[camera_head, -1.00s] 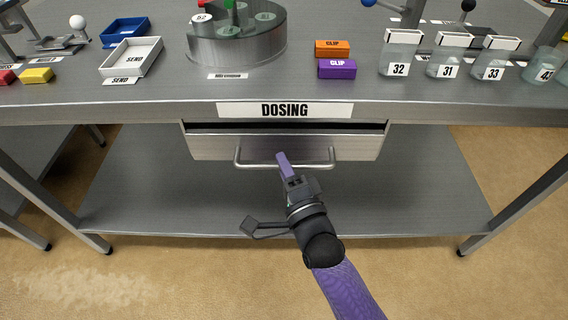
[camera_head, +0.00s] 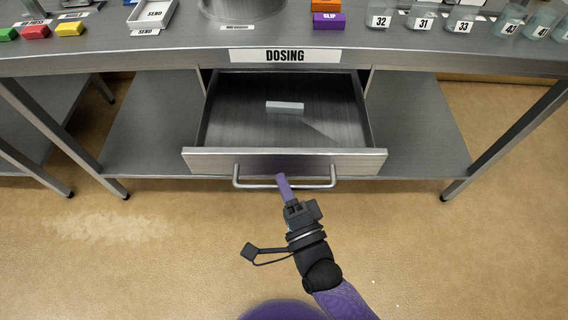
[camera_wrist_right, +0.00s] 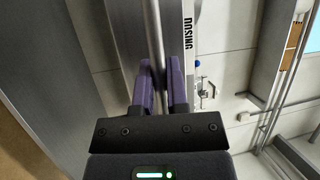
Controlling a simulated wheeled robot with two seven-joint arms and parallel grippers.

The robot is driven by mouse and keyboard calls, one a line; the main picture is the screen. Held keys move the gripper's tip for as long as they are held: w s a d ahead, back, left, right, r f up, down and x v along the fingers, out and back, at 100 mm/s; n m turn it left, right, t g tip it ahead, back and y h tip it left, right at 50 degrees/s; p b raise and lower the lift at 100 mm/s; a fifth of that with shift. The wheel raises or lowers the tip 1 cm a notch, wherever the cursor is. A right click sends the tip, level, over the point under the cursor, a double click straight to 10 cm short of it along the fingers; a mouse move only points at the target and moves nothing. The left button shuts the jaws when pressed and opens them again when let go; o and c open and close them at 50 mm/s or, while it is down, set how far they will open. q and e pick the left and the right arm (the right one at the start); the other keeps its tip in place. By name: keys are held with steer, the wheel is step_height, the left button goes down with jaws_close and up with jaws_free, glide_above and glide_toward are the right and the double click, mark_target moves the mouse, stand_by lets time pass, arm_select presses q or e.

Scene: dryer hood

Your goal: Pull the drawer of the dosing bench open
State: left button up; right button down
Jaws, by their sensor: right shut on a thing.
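The metal drawer (camera_head: 220,160) of the dosing bench (camera_head: 150,62) stands well open below the "DOSING" label (camera_head: 285,56). A small pale block (camera_head: 285,107) lies on the drawer's floor. The bar handle (camera_head: 322,185) runs across the drawer front. In the right wrist view the purple fingers (camera_wrist_right: 162,85) sit on both sides of the handle bar (camera_wrist_right: 156,40). My left gripper is in neither view.
On the bench top are a white send tray (camera_head: 152,17), an orange block (camera_head: 326,6), a purple clip block (camera_head: 329,21) and several numbered jars (camera_head: 422,20). A lower shelf (camera_head: 150,130) lies under the bench. The floor (camera_head: 450,260) in front is clear.

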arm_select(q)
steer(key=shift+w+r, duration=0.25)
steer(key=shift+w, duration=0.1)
arm_select(e)
steer(key=shift+s, duration=1.05)
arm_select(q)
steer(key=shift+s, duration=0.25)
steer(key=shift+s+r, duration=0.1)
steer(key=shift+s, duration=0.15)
arm_select(e)
steer(key=c, duration=0.6)
jaws_free()
steer(key=shift+c, duration=0.2)
arm_select(q)
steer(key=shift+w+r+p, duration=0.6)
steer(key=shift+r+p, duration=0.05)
steer(key=shift+p, duration=0.35)
arm_select(e)
steer(key=v, duration=1)
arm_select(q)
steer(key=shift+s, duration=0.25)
arm_select(e)
steer(key=shift+w+f, duration=0.1)
